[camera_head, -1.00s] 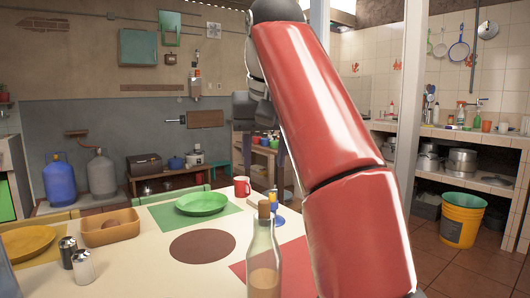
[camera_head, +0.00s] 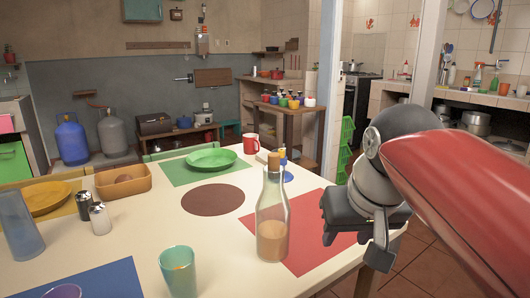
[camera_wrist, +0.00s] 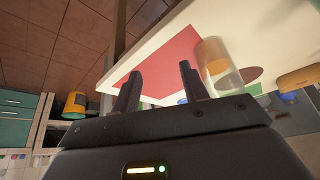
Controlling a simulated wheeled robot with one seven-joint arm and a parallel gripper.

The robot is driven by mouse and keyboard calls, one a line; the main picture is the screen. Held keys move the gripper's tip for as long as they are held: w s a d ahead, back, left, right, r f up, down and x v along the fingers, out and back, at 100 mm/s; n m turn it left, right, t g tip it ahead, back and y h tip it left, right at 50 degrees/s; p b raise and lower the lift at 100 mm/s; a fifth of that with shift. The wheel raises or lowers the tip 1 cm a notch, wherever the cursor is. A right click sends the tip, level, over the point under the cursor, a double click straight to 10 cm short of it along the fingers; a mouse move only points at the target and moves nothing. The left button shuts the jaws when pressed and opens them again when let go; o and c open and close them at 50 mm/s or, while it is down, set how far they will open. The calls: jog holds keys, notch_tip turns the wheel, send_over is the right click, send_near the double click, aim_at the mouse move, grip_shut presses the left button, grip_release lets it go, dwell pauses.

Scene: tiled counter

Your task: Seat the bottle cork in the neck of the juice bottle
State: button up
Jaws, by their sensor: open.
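The juice bottle (camera_head: 272,215) stands upright on the cream table, clear glass with orange-brown juice low inside. The bottle cork (camera_head: 273,166) is at the top of its neck; how deep it sits is too small to tell. In the wrist view the bottle (camera_wrist: 218,65) appears beyond the right finger, and its neck is not clear there. My gripper (camera_head: 357,238) is to the right of the bottle, over the table's right edge, apart from it. In the wrist view my gripper (camera_wrist: 158,88) has its two fingers spread with nothing between them.
A teal glass (camera_head: 178,270) stands at the front, left of the bottle. Salt and pepper shakers (camera_head: 99,218), a brown bread tray (camera_head: 123,184), a green plate (camera_head: 211,159) and a red mug (camera_head: 251,144) are on the table. A red placemat (camera_head: 310,233) lies right of the bottle, mostly clear.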

jog(key=s+d+f, duration=0.1)
jog(key=s+f, duration=0.3)
jog(key=f, duration=0.4)
jog(key=s+d+f, duration=0.1)
jog(key=s+f, duration=0.4)
jog(key=f, duration=0.2)
jog(key=shift+d+f+m+h, duration=0.15)
jog(key=shift+f+m+h, duration=0.15)
jog(key=shift+f, duration=0.1)
